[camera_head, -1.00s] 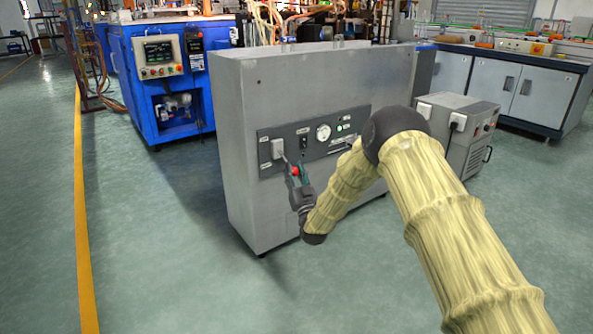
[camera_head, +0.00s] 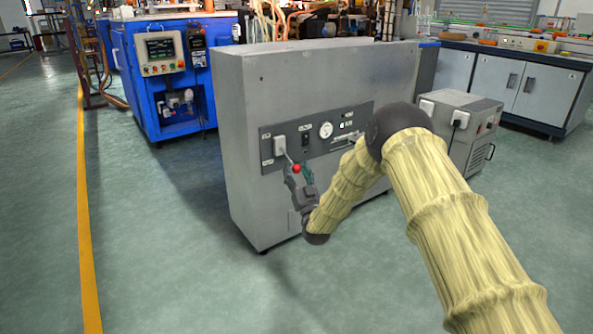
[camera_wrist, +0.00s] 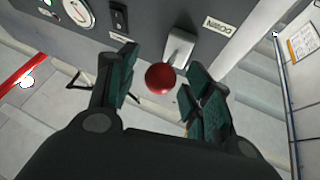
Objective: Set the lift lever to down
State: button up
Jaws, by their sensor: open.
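The lift lever has a pale grey base (camera_head: 279,144) at the left end of the grey cabinet's control panel, and its arm slants down and outward to a red knob (camera_head: 296,168). In the wrist view the red knob (camera_wrist: 160,78) is between my fingers, with gaps showing on both sides, and the lever base (camera_wrist: 180,46) is behind it. A label (camera_wrist: 218,26) reading DOWN, upside down, is beside the base. My gripper (camera_head: 299,176) is open with its fingers on either side of the knob. It also shows in the wrist view (camera_wrist: 160,84).
The panel (camera_head: 318,136) also carries a round gauge (camera_head: 326,129) and a black switch (camera_head: 305,139). A small grey unit (camera_head: 462,125) stands right of the cabinet. A blue machine (camera_head: 165,80) is behind at left. The floor in front and left is clear.

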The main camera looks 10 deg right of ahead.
jog(key=v, duration=1.1)
jog(key=s+d+f+g+h+p, duration=0.3)
jog(key=s+f+g, duration=0.7)
jog(key=s+f, duration=1)
jog(key=s+d+f+g+p, duration=0.1)
jog(key=s+d+f+g, duration=0.15)
jog(key=s, duration=0.75)
jog(key=s+d+f+g+h+p, duration=0.15)
jog(key=s+g, duration=0.25)
jog(key=s, duration=0.6)
jog(key=s+d+f+g+y+p, duration=0.1)
jog(key=s+f+g+p, duration=0.2)
jog(key=s, duration=0.7)
jog(key=s+d+r+m+g+h, duration=0.1)
jog(key=s+r+g, duration=0.25)
jog(key=s, duration=0.75)
notch_tip(320, 180, up, 37)
jog(key=w+p, duration=0.1)
jog(key=p, duration=3.6)
jog(key=shift+d+f+p, duration=0.2)
jog(key=shift+p, duration=0.1)
